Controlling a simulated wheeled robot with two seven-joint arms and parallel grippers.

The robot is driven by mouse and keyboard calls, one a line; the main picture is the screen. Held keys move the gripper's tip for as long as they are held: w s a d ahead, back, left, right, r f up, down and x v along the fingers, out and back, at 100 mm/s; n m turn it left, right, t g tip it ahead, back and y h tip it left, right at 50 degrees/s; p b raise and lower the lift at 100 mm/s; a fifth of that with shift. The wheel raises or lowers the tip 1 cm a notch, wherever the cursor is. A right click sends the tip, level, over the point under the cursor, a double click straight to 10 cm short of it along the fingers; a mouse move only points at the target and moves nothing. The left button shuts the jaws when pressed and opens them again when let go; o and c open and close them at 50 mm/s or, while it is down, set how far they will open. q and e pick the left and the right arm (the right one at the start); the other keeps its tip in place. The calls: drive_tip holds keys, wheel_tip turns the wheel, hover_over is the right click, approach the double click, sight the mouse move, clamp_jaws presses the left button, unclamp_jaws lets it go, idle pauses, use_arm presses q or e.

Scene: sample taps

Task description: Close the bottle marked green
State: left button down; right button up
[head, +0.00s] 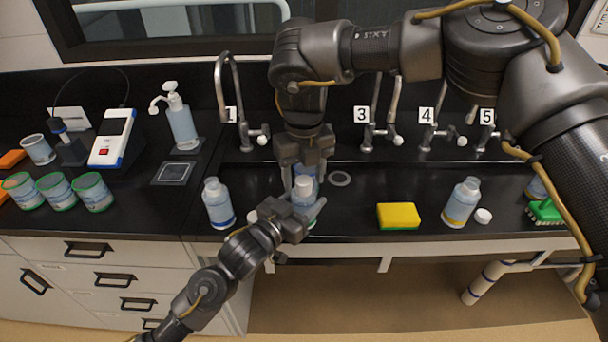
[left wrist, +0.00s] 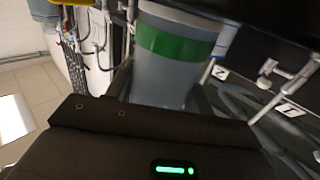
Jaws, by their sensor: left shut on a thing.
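The bottle with the green band (left wrist: 175,45) fills the top of the left wrist view. In the head view the same bottle (head: 304,194) stands upright at the counter's front, with a white top. My left gripper (head: 300,213) is shut on its body from the front left and hides most of its lower part. My right gripper (head: 305,175) points down from above. Its fingers are apart on either side of the white top and look open. I cannot tell whether the white top is a seated cap.
A blue-banded bottle (head: 218,205) stands left. A yellow sponge (head: 398,216), a yellow-banded bottle (head: 461,203), a loose white cap (head: 483,216) and a green brush (head: 545,212) are right. Numbered taps (head: 367,130) line the back.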

sight(295, 209)
wheel_tip(295, 209, up, 12)
idle(0.7)
use_arm(q)
drive_tip(key=shift+c, duration=2.4)
unclamp_jaws()
drive_tip(key=b+v, duration=0.1)
drive_tip(key=v, duration=0.8)
drive_tip(key=shift+s+a+f, duration=0.1)
drive_tip(key=shift+s, duration=0.05)
drive_tip(key=shift+v, duration=0.75)
use_arm(e)
drive_tip(key=shift+f, duration=0.75)
